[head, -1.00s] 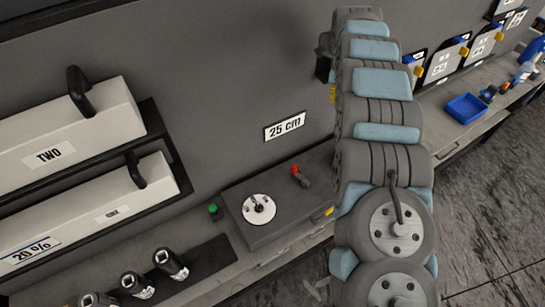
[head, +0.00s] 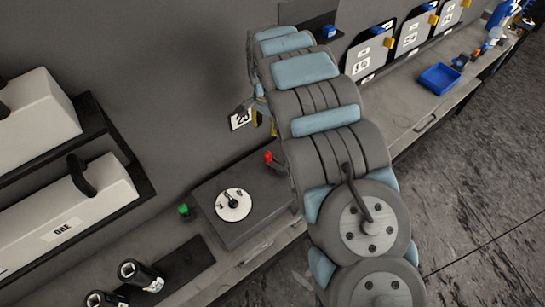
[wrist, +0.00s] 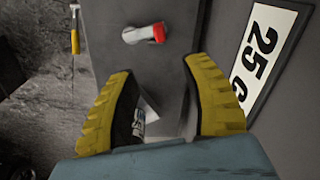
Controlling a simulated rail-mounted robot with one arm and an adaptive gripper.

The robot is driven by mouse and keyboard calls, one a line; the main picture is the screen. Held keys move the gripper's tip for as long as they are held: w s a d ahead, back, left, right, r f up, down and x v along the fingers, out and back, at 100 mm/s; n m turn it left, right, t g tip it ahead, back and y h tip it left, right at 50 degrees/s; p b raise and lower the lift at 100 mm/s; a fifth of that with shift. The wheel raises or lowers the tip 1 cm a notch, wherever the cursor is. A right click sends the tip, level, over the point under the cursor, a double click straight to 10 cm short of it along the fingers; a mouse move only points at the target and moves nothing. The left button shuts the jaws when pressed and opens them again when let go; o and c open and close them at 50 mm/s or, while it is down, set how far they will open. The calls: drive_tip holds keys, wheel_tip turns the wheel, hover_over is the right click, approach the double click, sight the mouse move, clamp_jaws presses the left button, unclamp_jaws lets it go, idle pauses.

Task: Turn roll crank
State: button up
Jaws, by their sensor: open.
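A small crank with a red knob (head: 270,157) stands on the dark grey box, right of a white round dial (head: 233,205). In the wrist view the crank's metal arm and red knob (wrist: 148,33) lie ahead of my fingertips, near the top middle. My gripper (wrist: 162,95) has two yellow-padded fingers spread wide, with nothing held between them. In the head view my gripper (head: 263,120) is partly hidden behind my arm, above and apart from the crank, in front of the wall label. The box's right side is hidden by my arm.
A "25 cm" label (wrist: 265,55) is on the wall beside the gripper. A green button (head: 184,210) sits left of the box. White cases (head: 75,210) fill the left shelf. A blue tray (head: 440,78) stands on the bench at right.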

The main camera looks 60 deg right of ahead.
drive_tip(key=b, duration=0.2)
hover_over(267, 153)
drive_tip(key=f, duration=0.5)
drive_tip(key=shift+s+a+f, duration=0.1)
drive_tip(key=shift+s+f, duration=0.1)
drive_tip(key=shift+f, duration=0.15)
drive_tip(key=shift+w+f+p, duration=0.1)
drive_tip(key=shift+f+p, duration=0.25)
drive_tip(key=shift+f, duration=5.15)
clamp_jaws()
